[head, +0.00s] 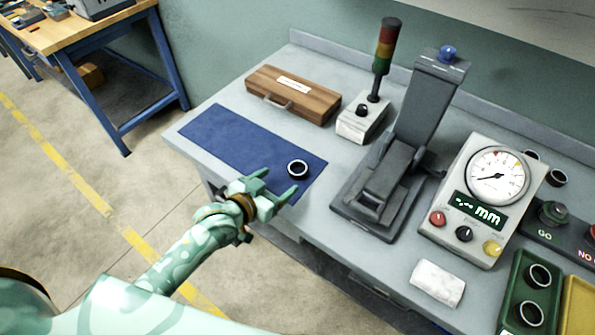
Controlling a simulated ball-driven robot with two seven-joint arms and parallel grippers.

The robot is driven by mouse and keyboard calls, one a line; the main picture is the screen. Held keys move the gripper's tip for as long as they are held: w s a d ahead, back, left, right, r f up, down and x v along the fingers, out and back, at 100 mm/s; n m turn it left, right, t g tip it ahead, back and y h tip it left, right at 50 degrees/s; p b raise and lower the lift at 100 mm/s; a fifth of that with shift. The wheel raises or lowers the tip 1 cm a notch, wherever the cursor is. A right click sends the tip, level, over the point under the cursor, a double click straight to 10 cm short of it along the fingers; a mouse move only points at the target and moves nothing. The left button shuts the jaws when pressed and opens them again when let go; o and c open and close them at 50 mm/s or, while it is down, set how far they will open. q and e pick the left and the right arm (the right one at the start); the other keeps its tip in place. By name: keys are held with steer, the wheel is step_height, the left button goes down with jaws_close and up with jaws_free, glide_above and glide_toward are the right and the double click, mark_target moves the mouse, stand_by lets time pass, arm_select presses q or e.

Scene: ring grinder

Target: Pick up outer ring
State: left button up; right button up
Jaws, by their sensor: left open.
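A small dark outer ring (297,162) with a bright rim lies on the blue mat (226,138) near the mat's right end. My left gripper (276,181) is open and empty, just in front of the ring and over the mat's front edge. Its two fingers point toward the ring, and the ring is not between them. My right gripper does not show.
A wooden case (310,101) stands behind the mat. A signal tower (383,60) and a grey press-like stand (425,105) rise right of the mat. A white cloth (437,283) and a yellow tray (580,300) lie near the front right. The mat's left part is clear.

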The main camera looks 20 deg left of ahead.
mark_target(295, 172)
arm_select(q)
steer(key=x, duration=0.3)
steer(key=shift+b, duration=0.3)
steer(key=b+x, duration=0.1)
steer(key=x, duration=0.3)
steer(key=shift+w+d+f+b, duration=0.25)
steer(key=shift+f+b, duration=0.05)
steer(key=shift+b, duration=0.05)
steer(key=shift+w, duration=0.15)
steer(key=c, duration=1.1)
